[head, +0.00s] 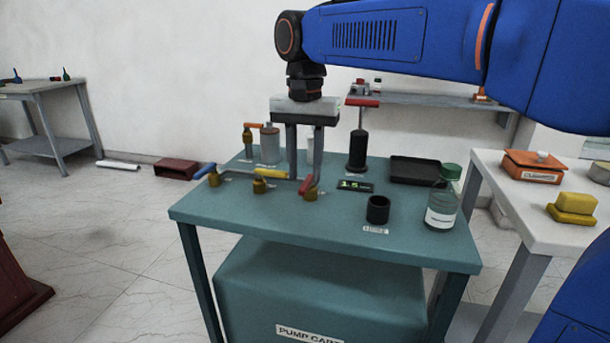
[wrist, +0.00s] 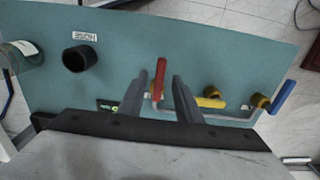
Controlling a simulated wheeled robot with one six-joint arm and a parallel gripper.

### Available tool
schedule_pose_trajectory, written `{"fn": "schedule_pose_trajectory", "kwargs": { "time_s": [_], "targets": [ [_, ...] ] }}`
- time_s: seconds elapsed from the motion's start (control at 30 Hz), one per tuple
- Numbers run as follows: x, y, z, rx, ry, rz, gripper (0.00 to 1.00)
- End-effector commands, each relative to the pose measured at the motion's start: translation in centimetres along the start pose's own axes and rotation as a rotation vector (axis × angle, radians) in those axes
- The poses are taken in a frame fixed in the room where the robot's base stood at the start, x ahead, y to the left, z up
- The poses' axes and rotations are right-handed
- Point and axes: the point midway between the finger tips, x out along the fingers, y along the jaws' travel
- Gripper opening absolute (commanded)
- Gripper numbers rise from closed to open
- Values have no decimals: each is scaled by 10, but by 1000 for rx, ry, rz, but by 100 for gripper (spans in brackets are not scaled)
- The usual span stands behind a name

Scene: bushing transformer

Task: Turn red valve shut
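The red valve has a short red lever (head: 306,185) on a brass body (head: 311,194), at the front middle of the teal pump cart (head: 290,222). In the wrist view the red lever (wrist: 160,72) points away from the palm. My gripper (head: 304,177) hangs down over the valve with its fingers apart. In the wrist view the lever shows between the two fingertips (wrist: 158,82), with a gap on each side. I cannot tell whether a fingertip touches it. The brass body is mostly hidden in the wrist view.
A yellow-handled valve (head: 270,174) and a blue-handled valve (head: 205,171) stand left of it. A display (head: 356,185), black cup (head: 378,209) and bottle (head: 441,207) are to the right.

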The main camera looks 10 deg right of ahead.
Motion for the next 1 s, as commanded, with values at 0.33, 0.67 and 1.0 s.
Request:
{"fn": "schedule_pose_trajectory", "kwargs": {
  "time_s": [0.33,0.67,1.0],
  "targets": [
    [21,0,0,0,0,0,31],
    [20,0,0,0,0,0,3],
    [20,1,0,-15,0,0,0]
  ]
}}
